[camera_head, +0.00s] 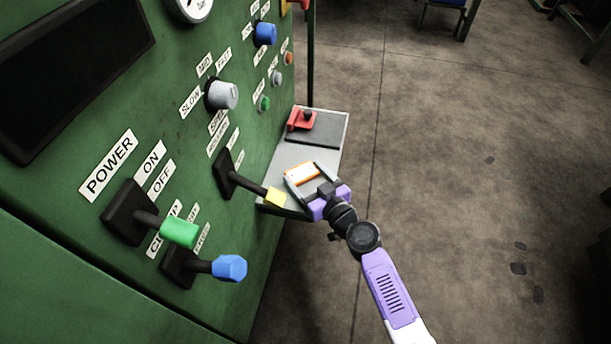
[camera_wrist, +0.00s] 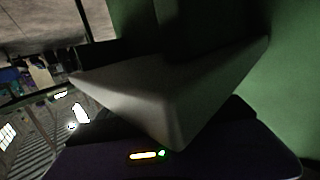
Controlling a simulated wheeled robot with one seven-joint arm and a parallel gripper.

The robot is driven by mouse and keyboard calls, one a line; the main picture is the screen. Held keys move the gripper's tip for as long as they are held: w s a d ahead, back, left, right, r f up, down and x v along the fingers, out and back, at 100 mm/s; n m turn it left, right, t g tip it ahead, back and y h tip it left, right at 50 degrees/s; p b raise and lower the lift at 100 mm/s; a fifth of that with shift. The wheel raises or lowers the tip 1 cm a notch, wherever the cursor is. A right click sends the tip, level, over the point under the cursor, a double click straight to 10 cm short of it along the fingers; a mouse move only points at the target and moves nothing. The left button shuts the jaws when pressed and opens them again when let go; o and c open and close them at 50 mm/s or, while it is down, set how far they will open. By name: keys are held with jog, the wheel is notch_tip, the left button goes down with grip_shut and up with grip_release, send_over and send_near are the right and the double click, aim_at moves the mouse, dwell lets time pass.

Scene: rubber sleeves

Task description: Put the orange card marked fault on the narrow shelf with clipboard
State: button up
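The orange-edged card (camera_head: 301,173) with a pale face is in the head view, at the near part of the grey shelf (camera_head: 280,158) beside the green panel. Its wording is too small to read. My purple gripper (camera_head: 311,181) is at the card's near side, with its fingers beside or against it. I cannot tell whether they grip it, or whether the card touches the shelf. A dark flat board (camera_head: 320,131), perhaps the clipboard, lies at the shelf's far end. In the wrist view a blurred pale surface (camera_wrist: 165,95) fills the middle; I cannot tell what it is.
A yellow-tipped lever (camera_head: 275,196) juts out close to my gripper's left. Green (camera_head: 180,233) and blue (camera_head: 229,267) handles stick out nearer. Open floor (camera_head: 470,170) lies to the right.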

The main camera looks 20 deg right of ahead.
jog(key=o, duration=0.3)
jog(key=shift+o, duration=0.2)
jog(key=shift+r+p, duration=0.25)
jog(key=shift+p, duration=0.05)
jog(key=b+v, duration=0.1)
jog(key=v, duration=1.1)
jog(key=shift+s+f, duration=0.1)
jog(key=shift+f, duration=0.1)
